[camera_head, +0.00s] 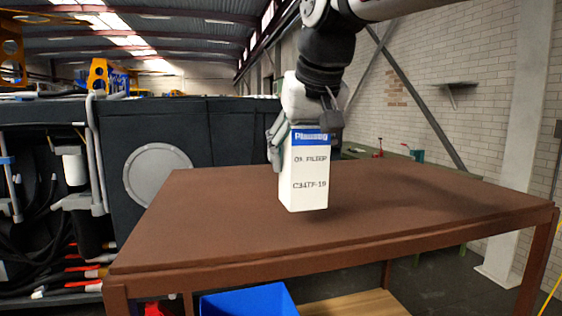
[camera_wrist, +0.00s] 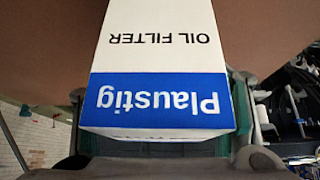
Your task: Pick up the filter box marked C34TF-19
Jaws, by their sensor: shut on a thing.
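The filter box (camera_head: 305,180) is a tall white box with a blue band at its top and the marking C34TF-19 on its front. My gripper (camera_head: 306,140) is shut on its upper part, with a finger on each side. The box hangs upright over the brown table (camera_head: 400,205); I cannot tell for sure whether its bottom touches the top. In the wrist view the box (camera_wrist: 165,55) fills the middle, upside down, with "Plaustig" and "OIL FILTER" showing. The gripper (camera_wrist: 165,145) shows at the lower edge there, on both sides of the box.
The rest of the table top is clear. A blue bin (camera_head: 250,300) stands below the table's front edge. The dark harvester chassis (camera_head: 150,140) with hoses is at the left. A green bench (camera_head: 430,165) with small items stands behind the table at the right.

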